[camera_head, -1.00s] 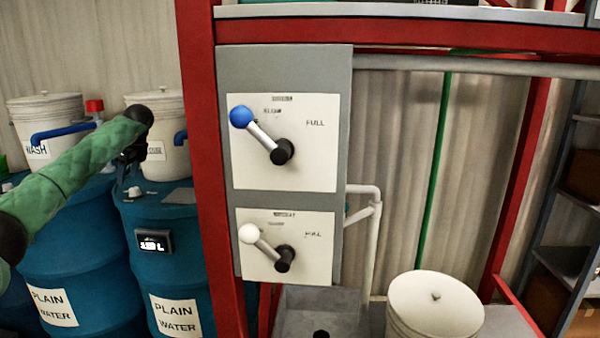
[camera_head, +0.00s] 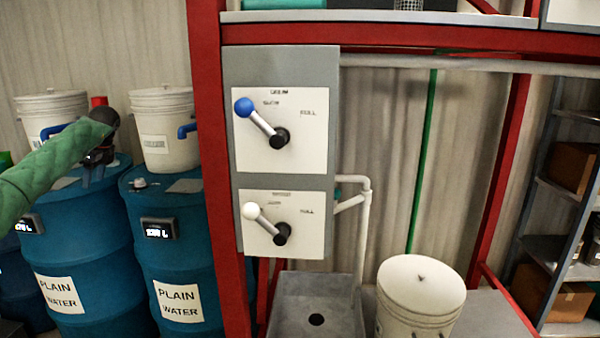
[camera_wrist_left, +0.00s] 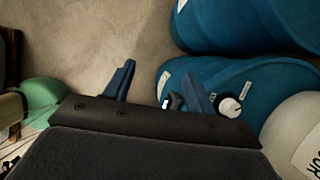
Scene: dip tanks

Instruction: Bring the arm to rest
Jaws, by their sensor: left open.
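My left arm in its green sleeve (camera_head: 55,158) comes in from the left in the head view. Its dark left gripper (camera_head: 98,160) points down in front of the blue drums, below the arm's end. In the left wrist view the two blue fingers of my left gripper (camera_wrist_left: 159,72) stand apart, with nothing held between them. The floor (camera_wrist_left: 115,30) and blue drums lie beyond the fingers. My right gripper is in neither view.
Blue drums (camera_head: 180,275) labelled PLAIN WATER carry white buckets (camera_head: 160,110). A red post (camera_head: 212,180) stands right of them. A panel has a blue-knobbed lever (camera_head: 262,125) and a white-knobbed lever (camera_head: 266,225). A grey sink (camera_head: 285,300) and lidded bucket (camera_head: 420,290) stand below right.

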